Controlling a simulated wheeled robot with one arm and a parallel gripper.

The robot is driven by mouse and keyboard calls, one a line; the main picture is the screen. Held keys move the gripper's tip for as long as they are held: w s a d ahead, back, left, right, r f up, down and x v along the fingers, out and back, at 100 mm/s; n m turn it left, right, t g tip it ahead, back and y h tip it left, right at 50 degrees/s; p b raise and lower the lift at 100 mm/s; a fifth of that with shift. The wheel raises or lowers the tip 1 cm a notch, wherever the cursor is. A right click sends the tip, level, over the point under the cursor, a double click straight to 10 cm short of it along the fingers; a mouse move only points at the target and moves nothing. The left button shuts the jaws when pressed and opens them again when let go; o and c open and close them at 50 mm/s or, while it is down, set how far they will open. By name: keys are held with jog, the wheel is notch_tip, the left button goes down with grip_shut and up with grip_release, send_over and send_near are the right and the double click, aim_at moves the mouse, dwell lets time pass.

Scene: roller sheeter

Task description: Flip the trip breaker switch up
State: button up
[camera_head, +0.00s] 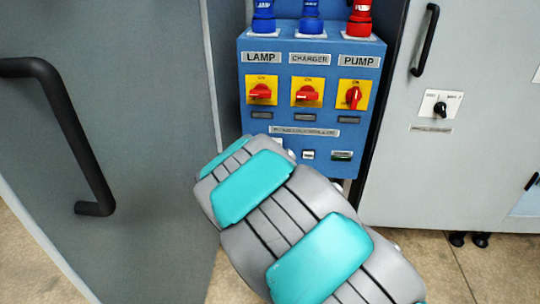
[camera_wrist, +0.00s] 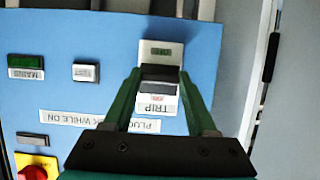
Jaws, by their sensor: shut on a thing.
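The trip breaker (camera_wrist: 160,50) is a white module with a dark switch lever (camera_wrist: 159,72), on the blue panel in the wrist view. A "TRIP" label (camera_wrist: 156,109) is beside it. My gripper (camera_wrist: 160,74) has its two green fingers on either side of the lever, shut on it. The wrist view shows the panel's lettering upside down, and I cannot tell for sure which way the lever lies. In the head view, my grey and teal arm covers most of the breaker and the gripper.
The blue panel (camera_head: 282,118) carries red rotary switches (camera_head: 307,92) on yellow plates, with blue and red plugs (camera_head: 311,17) above. A grey door with a black handle (camera_head: 75,135) is at left. A grey cabinet (camera_head: 410,180) is at right. In the wrist view, a white button (camera_wrist: 86,73) is beside the breaker.

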jog(key=shift+w+r+g+p, duration=0.15)
jog(key=shift+r+g+p, duration=0.25)
jog(key=shift+g+p, duration=0.85)
jog(key=shift+w+r+g+p, duration=0.15)
jog(key=shift+r+g+p, duration=0.3)
jog(key=shift+g+p, duration=0.8)
jog(key=shift+w+r+g+p, duration=0.15)
jog(key=shift+r+g+p, duration=0.45)
jog(key=shift+p, duration=1.1)
jog(key=shift+w+f+g, duration=0.1)
jog(key=shift+g, duration=0.5)
jog(key=o, duration=1.4)
jog(key=shift+c, duration=0.2)
